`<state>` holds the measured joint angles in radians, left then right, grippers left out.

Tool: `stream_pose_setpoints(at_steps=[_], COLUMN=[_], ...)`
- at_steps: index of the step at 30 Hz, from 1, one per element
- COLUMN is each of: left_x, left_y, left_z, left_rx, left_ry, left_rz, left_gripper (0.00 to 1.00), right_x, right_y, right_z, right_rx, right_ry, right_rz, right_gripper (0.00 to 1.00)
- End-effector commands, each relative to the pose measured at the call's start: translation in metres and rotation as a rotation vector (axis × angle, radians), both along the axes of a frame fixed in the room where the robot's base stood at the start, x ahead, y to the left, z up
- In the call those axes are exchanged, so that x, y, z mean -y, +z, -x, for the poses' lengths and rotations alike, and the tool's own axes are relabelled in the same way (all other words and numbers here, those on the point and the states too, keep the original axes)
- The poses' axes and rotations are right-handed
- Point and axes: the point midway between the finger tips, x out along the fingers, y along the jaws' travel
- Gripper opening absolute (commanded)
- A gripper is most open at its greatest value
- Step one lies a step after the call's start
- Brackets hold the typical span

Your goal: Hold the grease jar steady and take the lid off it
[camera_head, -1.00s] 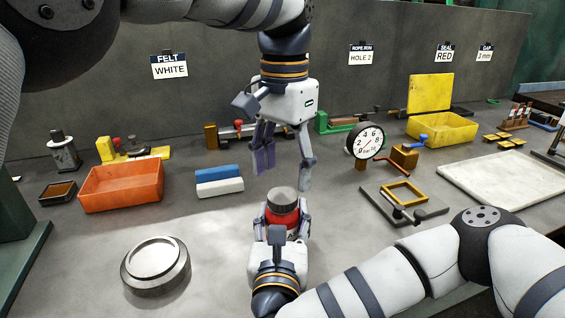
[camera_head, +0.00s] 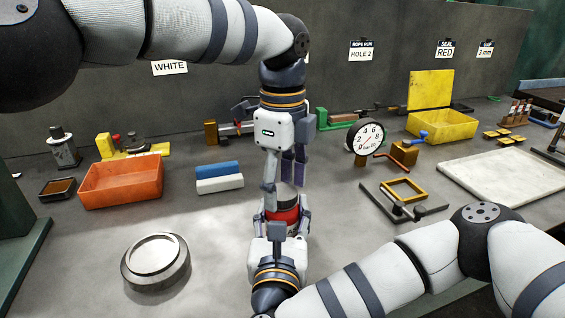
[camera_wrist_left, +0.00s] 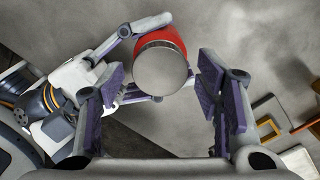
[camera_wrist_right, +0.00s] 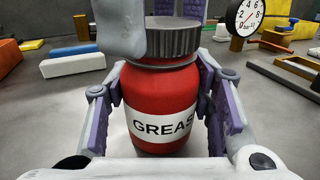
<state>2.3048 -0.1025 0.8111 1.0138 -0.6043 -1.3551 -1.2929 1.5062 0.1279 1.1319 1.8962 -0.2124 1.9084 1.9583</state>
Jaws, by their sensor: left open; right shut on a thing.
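The red grease jar (camera_head: 284,214) stands upright on the bench, its white label reading "GREAS" in the right wrist view (camera_wrist_right: 160,122). My right gripper (camera_head: 281,230) is shut on the jar, one finger on each side of its body. The grey ridged lid (camera_wrist_right: 172,38) sits on the jar; its flat top shows in the left wrist view (camera_wrist_left: 160,70). My left gripper (camera_head: 284,186) points down just above the jar, open, with fingers either side of the lid (camera_wrist_left: 165,90). One left finger hides part of the lid in the right wrist view.
A round metal dish (camera_head: 156,262) lies at the front left. An orange bin (camera_head: 121,182), blue and white blocks (camera_head: 219,178), a dial gauge (camera_head: 365,139) and a yellow frame fixture (camera_head: 403,191) stand around the work spot. The bench beside the jar is clear.

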Motion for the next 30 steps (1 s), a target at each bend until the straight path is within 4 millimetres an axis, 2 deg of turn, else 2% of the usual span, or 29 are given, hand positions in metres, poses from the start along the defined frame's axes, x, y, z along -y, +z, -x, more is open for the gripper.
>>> stream_pose_setpoints(at_steps=[8,14,15,20,23,26,30], left_x=[-0.0002,-0.0001,-0.0001,-0.0001,-0.0002,-0.0005,-0.0006], left_y=[-0.0027,-0.0026,-0.0025,-0.0026,-0.0022,-0.0017,-0.0016], left_z=[-0.0001,0.0000,0.0000,-0.0002,-0.0002,-0.0006,-0.0006], left_rx=[0.000,0.000,0.000,0.001,0.003,0.008,0.009], left_ry=[0.002,0.002,0.002,0.033,0.241,0.647,1.275], left_rz=[0.000,0.000,0.000,-0.002,-0.004,-0.005,-0.001], left_gripper=[0.57,0.11,0.08,0.08,0.08,0.08,0.08], right_x=[0.0000,0.0000,0.0000,0.0000,-0.0001,-0.0001,0.0000], right_y=[-0.0008,-0.0008,-0.0008,-0.0008,-0.0008,-0.0008,-0.0008], right_z=[0.0001,0.0001,0.0001,0.0001,0.0002,0.0002,0.0002], right_rx=[-0.002,-0.002,-0.002,-0.002,-0.002,-0.002,-0.002], right_ry=[0.000,0.000,0.000,0.000,0.000,0.000,0.000], right_rz=[0.000,0.000,0.000,0.000,0.000,0.000,0.000], right_gripper=[0.00,0.00,0.00,0.00,0.00,0.00,0.00])
